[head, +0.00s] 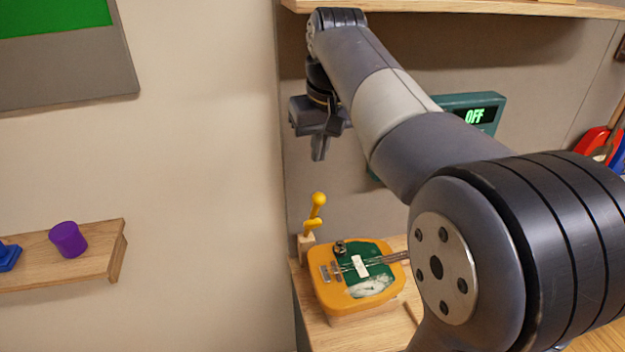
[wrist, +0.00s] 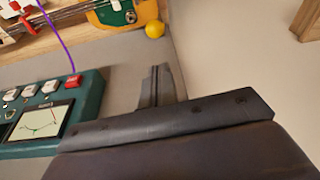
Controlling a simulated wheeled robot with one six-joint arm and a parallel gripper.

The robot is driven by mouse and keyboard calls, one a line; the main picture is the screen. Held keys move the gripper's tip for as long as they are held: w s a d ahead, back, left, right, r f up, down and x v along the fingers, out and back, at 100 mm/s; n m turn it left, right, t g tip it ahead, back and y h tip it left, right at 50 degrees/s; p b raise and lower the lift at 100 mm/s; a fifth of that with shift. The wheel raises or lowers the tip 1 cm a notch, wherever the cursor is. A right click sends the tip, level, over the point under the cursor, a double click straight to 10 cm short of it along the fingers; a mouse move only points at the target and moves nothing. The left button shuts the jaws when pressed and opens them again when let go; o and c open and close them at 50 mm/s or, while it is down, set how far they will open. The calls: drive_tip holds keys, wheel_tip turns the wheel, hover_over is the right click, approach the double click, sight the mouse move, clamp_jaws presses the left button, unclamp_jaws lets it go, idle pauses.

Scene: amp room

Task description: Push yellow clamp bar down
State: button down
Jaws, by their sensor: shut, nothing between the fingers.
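The yellow clamp bar (head: 317,207) stands upright, with a ball end, on a small wooden block at the left edge of the bench. Beside it lies an orange guitar (head: 338,291) with a dark green plate. My gripper (head: 319,154) is shut and empty, pointing down, well above the clamp bar and apart from it. In the wrist view, the bar's yellow ball (wrist: 154,29) shows beyond my closed fingers (wrist: 157,72). The rest of the bar is hard to make out there.
A teal box (head: 472,112) reading "OFF" is on the back wall, partly behind my arm; its red button (wrist: 73,81) shows in the wrist view. A shelf (head: 460,8) runs above my arm. A purple cup (head: 68,240) stands on the left wall shelf.

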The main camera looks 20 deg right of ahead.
drive_tip(key=x, duration=1)
drive_tip(key=shift+p, duration=0.3)
drive_tip(key=shift+s+a+f, duration=0.1)
